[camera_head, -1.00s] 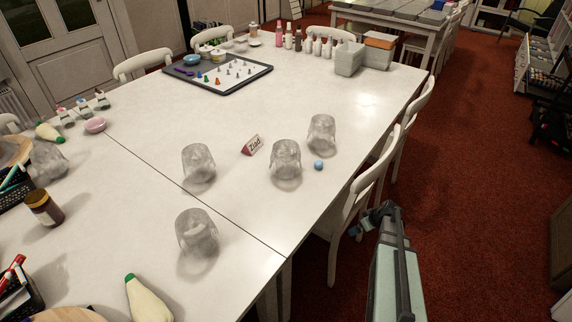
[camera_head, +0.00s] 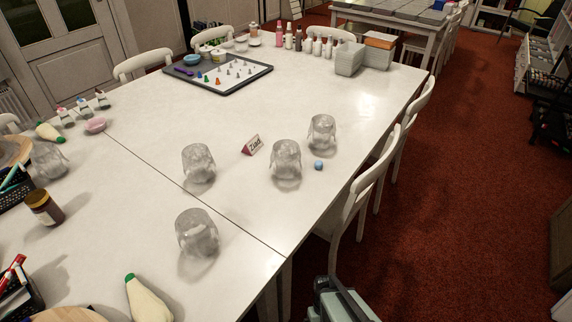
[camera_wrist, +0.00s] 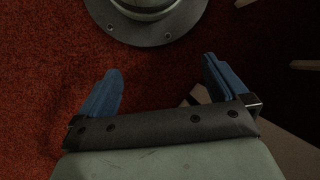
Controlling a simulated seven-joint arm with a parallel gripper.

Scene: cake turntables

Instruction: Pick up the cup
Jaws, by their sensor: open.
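Several clear, upside-down-looking cups stand on the white table in the head view. One is near the front (camera_head: 197,232), one at the middle left (camera_head: 199,164), one at the middle (camera_head: 286,159) and one farther back near the right edge (camera_head: 321,132). Another clear vessel (camera_head: 47,161) stands at the far left. My gripper (camera_wrist: 162,84) shows in the wrist view with its two blue fingers wide apart and nothing between them. It is above the red carpet, off the table. In the head view only part of my arm shows at the bottom; the fingers are not clear there.
The white table (camera_head: 240,215) has a right edge lined with white chairs (camera_head: 352,203). A blue ball (camera_head: 319,165) and a name card (camera_head: 251,145) lie by the cups. A white-green bottle (camera_head: 147,298) and jar (camera_head: 44,207) are at left. Red carpet (camera_head: 450,210) is free at right.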

